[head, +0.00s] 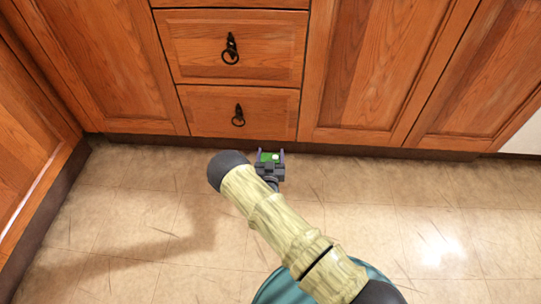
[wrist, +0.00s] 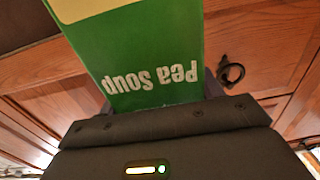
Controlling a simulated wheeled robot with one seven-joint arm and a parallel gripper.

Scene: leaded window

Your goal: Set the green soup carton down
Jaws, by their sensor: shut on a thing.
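The green soup carton (wrist: 150,58) fills the upper middle of the wrist view, with "Pea Soup" in white letters upside down and a pale yellow band at the top edge. In the head view only a small green part of the carton (head: 269,157) shows between the fingers. My gripper (head: 270,160) is shut on the carton, in front of the bottom drawer. The gripper (wrist: 160,100) also shows in the wrist view, with its fingers at either side of the carton. The carton's underside, and whether it touches anything, cannot be seen.
Wooden cabinets with a lower drawer (head: 240,112) and an upper drawer (head: 232,48) stand behind the gripper, all shut, with black ring handles. Another cabinet (head: 30,150) stands at the left. The tiled floor (head: 450,215) is clear to the right and left of my arm.

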